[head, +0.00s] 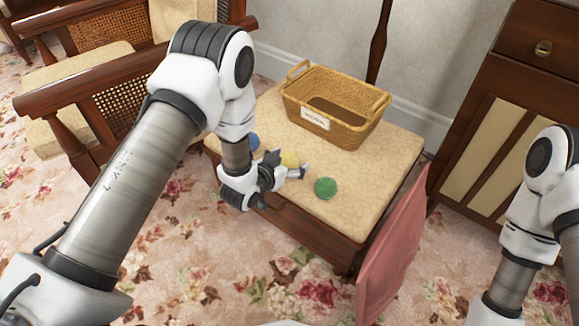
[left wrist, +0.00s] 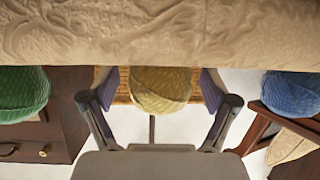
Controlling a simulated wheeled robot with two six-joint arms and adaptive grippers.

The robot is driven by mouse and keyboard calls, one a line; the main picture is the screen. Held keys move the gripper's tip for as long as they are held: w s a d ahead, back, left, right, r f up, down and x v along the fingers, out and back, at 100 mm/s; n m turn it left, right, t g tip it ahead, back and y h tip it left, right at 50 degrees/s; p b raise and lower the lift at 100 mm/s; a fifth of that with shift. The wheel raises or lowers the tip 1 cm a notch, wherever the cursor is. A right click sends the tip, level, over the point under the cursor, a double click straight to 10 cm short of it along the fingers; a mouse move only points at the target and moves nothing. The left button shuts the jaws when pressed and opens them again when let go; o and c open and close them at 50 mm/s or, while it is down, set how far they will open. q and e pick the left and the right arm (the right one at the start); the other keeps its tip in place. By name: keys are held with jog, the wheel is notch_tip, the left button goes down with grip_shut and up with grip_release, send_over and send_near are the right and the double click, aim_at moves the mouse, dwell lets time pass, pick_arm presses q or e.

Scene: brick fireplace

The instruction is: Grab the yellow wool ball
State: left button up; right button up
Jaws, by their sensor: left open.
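The yellow wool ball (head: 290,159) lies on the cushioned bench top, partly hidden by my left gripper (head: 287,170). In the left wrist view, which looks upside down, the yellow ball (left wrist: 161,86) sits between the two spread fingers of my left gripper (left wrist: 159,96). The fingers are open, one on each side of the ball, with visible gaps. My right arm shows at the right edge of the head view, but its gripper is out of view.
A green ball (head: 326,188) and a blue ball (head: 253,141) lie either side of the yellow one. A labelled wicker basket (head: 352,132) stands behind on the bench (head: 392,165).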

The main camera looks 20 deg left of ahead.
pick_arm(q)
jog(key=c, duration=1.2)
jog(key=shift+r, duration=0.15)
jog(key=shift+c, duration=0.2)
